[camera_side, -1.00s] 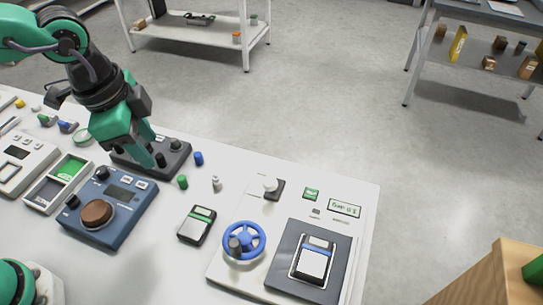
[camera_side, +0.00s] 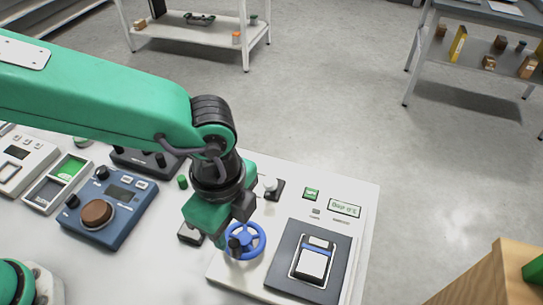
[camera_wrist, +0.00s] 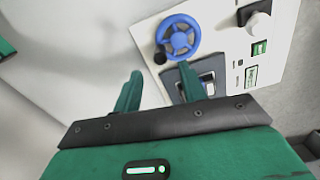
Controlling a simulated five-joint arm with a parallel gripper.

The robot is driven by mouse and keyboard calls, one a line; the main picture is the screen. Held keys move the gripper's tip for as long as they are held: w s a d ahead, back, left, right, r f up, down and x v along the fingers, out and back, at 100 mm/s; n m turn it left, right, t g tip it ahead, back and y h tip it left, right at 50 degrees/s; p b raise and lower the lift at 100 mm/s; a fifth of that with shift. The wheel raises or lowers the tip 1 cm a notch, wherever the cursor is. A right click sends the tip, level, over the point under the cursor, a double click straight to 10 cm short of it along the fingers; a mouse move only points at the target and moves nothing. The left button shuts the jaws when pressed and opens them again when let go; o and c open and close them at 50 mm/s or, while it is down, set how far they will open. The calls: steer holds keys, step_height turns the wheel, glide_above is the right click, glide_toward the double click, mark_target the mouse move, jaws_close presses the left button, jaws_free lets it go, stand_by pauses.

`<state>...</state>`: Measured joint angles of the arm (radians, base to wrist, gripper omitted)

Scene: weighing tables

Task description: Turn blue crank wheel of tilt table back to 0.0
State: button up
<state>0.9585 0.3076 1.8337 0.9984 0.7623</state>
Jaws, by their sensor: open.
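The blue crank wheel (camera_side: 245,241) sits on the white base panel (camera_side: 222,270) of the tilt table. Its dark crank knob (camera_side: 234,243) is at the wheel's left side. The wheel (camera_wrist: 179,37) also shows in the wrist view, with the knob at its lower left. My gripper (camera_wrist: 158,88) is open and empty, its two green fingers apart and pointing toward the wheel. In the side view my gripper hangs just above and left of the wheel, and its fingertips are largely hidden. A small green-framed display (camera_side: 345,208) is too small to read surely.
A dark plate (camera_side: 285,268) right of the wheel bears a device with a blue stripe (camera_side: 315,260). A knob on a dark block (camera_side: 272,188) stands behind the wheel. A blue box with a brown dial (camera_side: 97,212) is at left. A wooden block (camera_side: 490,280) is at front right.

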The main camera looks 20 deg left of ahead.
mark_target(233, 243)
steer(key=shift+f, duration=3.85)
steer(key=shift+c, duration=0.4)
jaws_close()
